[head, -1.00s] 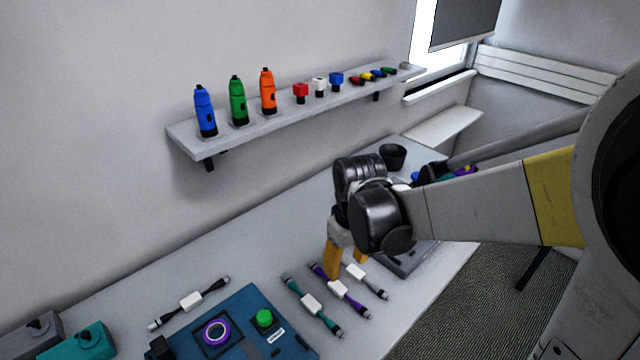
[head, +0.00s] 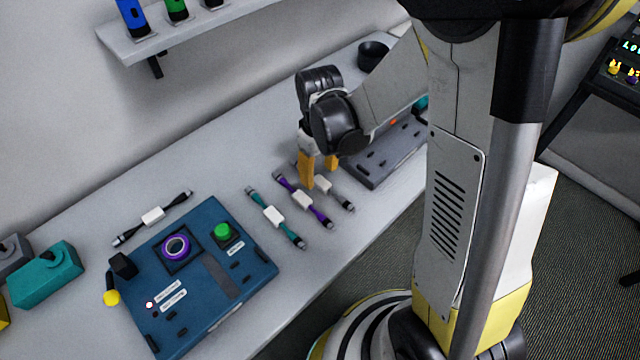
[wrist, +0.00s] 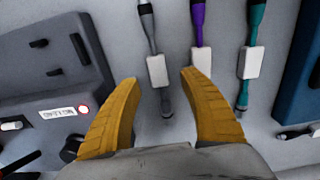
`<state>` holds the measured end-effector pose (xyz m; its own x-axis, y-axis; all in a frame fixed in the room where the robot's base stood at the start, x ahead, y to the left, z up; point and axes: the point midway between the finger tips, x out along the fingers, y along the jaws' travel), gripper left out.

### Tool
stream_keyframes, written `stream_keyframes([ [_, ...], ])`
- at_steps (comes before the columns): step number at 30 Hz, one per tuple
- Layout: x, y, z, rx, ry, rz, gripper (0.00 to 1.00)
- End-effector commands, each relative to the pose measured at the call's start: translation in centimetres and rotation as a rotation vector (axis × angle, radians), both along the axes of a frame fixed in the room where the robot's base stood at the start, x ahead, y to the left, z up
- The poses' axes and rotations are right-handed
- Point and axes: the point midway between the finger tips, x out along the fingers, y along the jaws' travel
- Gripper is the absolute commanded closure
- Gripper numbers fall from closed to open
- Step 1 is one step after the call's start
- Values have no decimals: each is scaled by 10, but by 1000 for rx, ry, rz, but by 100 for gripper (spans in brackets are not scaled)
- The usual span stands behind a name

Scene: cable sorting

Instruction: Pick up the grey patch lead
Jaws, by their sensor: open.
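The grey patch lead (wrist: 158,70) has dark grey ends and a white block in its middle. It lies on the bench in the wrist view, running between my fingers. In the head view its white block (head: 323,185) and near end show beside my fingers, and its far part is hidden behind them. My gripper (wrist: 159,81) is open and empty, one finger on each side of the lead. In the head view my gripper (head: 319,177) points down over the lead. I cannot tell its exact height above the bench.
A purple lead (wrist: 199,60) and a teal lead (wrist: 250,62) lie close beside it. A grey panel (head: 385,155) stands on one side and a blue panel (head: 235,280) on the other. A black lead (head: 153,215) lies near the wall.

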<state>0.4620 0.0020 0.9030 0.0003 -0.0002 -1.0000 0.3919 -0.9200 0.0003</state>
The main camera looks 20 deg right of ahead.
Motion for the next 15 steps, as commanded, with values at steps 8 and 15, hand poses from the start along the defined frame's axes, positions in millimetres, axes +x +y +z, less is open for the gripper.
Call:
stream_keyframes([
  [8, -1, -1, -35, 0, 0, 0, 50],
  [15, -1, -1, -34, 0, 0, 0, 72],
])
